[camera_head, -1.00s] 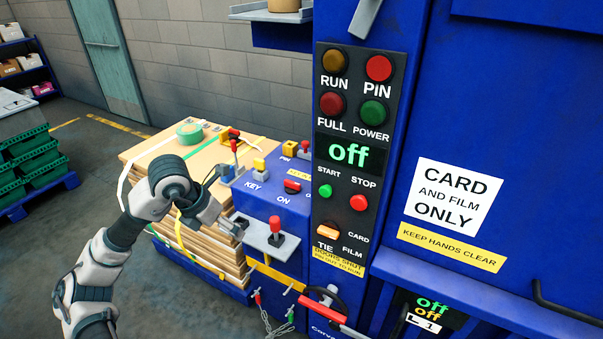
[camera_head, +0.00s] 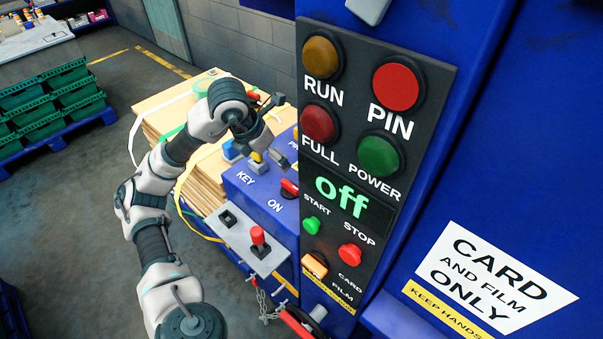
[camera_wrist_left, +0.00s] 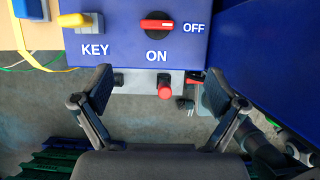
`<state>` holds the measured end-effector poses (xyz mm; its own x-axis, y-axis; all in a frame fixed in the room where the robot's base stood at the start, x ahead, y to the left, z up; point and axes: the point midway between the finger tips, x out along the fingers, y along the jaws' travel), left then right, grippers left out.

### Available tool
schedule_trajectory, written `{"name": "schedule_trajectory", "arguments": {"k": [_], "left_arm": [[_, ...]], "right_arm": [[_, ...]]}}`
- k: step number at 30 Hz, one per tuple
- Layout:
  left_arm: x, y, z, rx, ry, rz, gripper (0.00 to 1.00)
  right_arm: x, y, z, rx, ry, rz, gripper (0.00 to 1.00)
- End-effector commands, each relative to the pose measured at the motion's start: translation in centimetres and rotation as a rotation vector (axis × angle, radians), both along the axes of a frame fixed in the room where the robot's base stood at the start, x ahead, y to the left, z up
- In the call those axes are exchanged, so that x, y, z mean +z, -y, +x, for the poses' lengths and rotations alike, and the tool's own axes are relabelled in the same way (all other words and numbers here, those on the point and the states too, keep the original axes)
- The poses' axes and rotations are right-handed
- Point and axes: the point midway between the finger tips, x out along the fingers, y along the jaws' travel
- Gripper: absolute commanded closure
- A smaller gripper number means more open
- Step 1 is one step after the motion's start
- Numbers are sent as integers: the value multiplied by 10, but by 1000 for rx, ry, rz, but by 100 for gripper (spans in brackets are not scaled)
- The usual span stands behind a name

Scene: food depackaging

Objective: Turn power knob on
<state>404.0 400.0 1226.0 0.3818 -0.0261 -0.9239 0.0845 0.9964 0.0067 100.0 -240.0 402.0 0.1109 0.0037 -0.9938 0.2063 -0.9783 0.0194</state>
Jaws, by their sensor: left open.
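The red power knob (camera_wrist_left: 157,25) sits on a black round base on the blue box, above the word ON and left of the word OFF. Its bar lies sideways, in line with OFF. It also shows in the head view (camera_head: 289,188), just below my left gripper (camera_head: 277,132). In the left wrist view my left gripper (camera_wrist_left: 160,88) is open and empty, its two fingers spread either side of the knob's line and apart from it. The green display (camera_head: 341,197) on the black panel reads "off". My right gripper is not in view.
A yellow key switch (camera_wrist_left: 82,20) is left of the knob. A red-topped lever (camera_head: 259,240) stands on a grey plate at the box's front. The black button panel (camera_head: 376,135) rises close on the right. Stacked cardboard (camera_head: 205,180) lies behind to the left.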

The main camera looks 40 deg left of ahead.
Motion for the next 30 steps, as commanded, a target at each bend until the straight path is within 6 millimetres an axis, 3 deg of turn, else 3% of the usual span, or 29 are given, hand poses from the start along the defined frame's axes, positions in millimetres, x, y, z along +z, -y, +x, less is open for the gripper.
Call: {"name": "schedule_trajectory", "arguments": {"k": [2, 5, 9, 21, 30], "left_arm": [[-10, 0, 4, -1, -4, -2, 4], [-27, 0, 11, 1, -7, -1, 4], [-58, 2, 24, -1, -10, -1, 4], [-137, 8, 57, -2, -6, 1, 4], [-159, 5, 68, -1, -3, -2, 4]], "right_arm": [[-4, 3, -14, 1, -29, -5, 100], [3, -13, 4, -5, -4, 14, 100], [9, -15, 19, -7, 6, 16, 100], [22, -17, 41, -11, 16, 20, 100], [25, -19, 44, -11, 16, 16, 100]]}}
